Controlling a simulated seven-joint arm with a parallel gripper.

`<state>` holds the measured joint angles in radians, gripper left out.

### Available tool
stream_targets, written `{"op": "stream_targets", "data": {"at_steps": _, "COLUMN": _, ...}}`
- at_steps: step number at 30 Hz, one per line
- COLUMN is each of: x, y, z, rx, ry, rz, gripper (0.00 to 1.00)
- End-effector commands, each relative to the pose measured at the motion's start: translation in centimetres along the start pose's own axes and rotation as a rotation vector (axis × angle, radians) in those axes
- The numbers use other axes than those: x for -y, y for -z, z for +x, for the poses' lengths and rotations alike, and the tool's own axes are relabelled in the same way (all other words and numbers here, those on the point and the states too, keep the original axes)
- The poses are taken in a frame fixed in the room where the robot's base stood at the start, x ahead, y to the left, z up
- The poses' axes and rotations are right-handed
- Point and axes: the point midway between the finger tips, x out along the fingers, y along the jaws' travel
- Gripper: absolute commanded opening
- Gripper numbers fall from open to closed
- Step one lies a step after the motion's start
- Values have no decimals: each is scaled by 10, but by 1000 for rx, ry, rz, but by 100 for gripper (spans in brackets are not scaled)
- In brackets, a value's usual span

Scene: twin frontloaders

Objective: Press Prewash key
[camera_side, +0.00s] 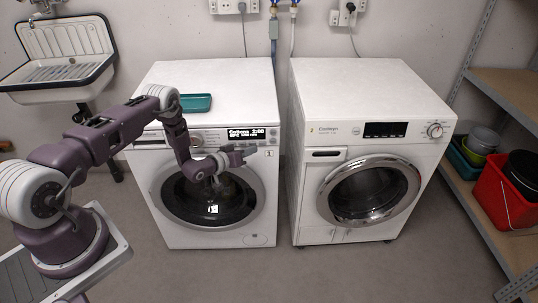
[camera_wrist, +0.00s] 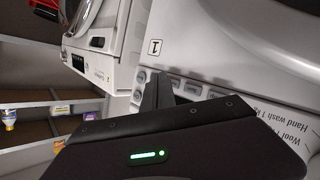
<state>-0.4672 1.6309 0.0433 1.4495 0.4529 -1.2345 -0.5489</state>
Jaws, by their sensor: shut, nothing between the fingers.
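The left washer (camera_side: 218,80) has the number 1 on its front and a lit display (camera_side: 250,133) reading "Cottons" and 2:00. Its panel also shows in the wrist view (camera_wrist: 235,78), with a row of small grey keys (camera_wrist: 192,88) and printed programme text. The Prewash key cannot be picked out; the key labels are too small or partly covered. My gripper (camera_side: 248,151) is shut and empty, in front of the panel's right part, below the display. In the wrist view its dark fingers (camera_wrist: 157,88) point at the key area and hide part of it. Contact cannot be told.
The right washer (camera_side: 350,90), numbered 2, has a dark display (camera_side: 385,129) and stands across a narrow gap. A teal tray (camera_side: 196,102) lies on the left washer. A sink (camera_side: 65,45) hangs at left. Shelves with a red bucket (camera_side: 500,195) stand at right.

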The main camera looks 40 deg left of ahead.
Motion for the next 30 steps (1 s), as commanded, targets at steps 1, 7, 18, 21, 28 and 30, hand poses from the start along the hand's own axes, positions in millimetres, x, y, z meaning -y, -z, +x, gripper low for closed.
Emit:
{"op": "stream_targets", "data": {"at_steps": 1, "x": 1, "y": 1, "z": 1, "rx": -1, "ry": 0, "rz": 0, "gripper": 0}}
{"op": "stream_targets", "data": {"at_steps": 7, "x": 4, "y": 4, "z": 5, "rx": 0, "ry": 1, "rz": 0, "gripper": 0}}
{"op": "stream_targets", "data": {"at_steps": 18, "x": 5, "y": 4, "z": 6, "rx": 0, "ry": 1, "rz": -1, "gripper": 0}}
{"op": "stream_targets", "data": {"at_steps": 21, "x": 5, "y": 5, "z": 7, "rx": 0, "ry": 1, "rz": -1, "gripper": 0}}
{"op": "stream_targets", "data": {"at_steps": 28, "x": 4, "y": 4, "z": 6, "rx": 0, "ry": 1, "rz": -1, "gripper": 0}}
{"op": "stream_targets", "data": {"at_steps": 30, "x": 2, "y": 2, "z": 3, "rx": 1, "ry": 1, "rz": -2, "gripper": 0}}
